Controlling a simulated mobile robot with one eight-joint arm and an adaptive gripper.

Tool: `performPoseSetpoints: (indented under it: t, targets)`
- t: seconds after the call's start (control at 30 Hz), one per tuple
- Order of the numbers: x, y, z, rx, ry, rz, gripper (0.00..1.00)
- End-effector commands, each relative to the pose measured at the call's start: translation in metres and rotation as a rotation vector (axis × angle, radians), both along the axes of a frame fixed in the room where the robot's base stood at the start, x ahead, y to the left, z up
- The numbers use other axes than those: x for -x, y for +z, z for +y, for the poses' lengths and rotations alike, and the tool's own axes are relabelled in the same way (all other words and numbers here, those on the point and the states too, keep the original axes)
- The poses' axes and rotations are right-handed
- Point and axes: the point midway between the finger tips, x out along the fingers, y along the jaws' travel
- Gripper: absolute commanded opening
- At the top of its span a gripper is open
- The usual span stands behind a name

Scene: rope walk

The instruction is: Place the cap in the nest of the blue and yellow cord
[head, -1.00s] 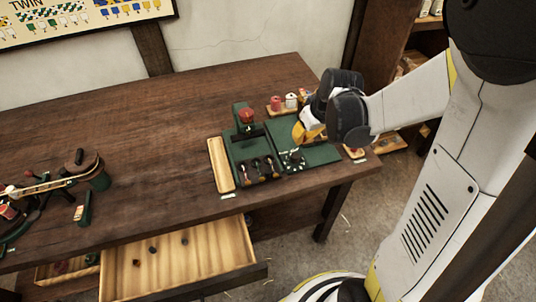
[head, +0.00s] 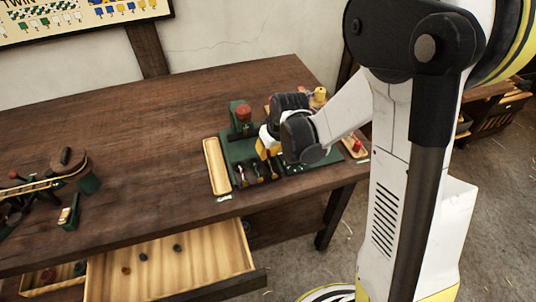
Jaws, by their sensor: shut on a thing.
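My gripper (head: 266,154), with yellow fingers, points down over the green fixture (head: 230,150) at the right end of the bench. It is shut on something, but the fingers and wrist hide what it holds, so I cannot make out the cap. Just below and in front of the fingers is a row of dark nests (head: 257,177) with small pieces standing in them. The cord colours are too small to tell, so I cannot pick out the blue and yellow one. My wrist hides the right part of the fixture.
A light wooden tray (head: 216,167) lies left of the fixture. A green stand with a red top (head: 243,113) rises behind it. A yellow-topped object (head: 318,96) stands behind my wrist. An open drawer (head: 185,262) juts out below. The bench's middle (head: 130,140) is clear.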

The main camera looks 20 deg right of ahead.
Motion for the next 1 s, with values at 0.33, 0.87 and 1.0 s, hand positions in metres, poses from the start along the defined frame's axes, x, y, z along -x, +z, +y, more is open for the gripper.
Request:
performPoseSetpoints:
  t: [0.33,0.87,1.0]
  targets:
    - [0.0,-0.007,0.0,0.0,0.0,0.0,0.0]
    - [0.0,-0.011,0.0,0.0,0.0,0.0,0.33]
    - [0.0,-0.009,0.0,0.0,0.0,0.0,0.33]
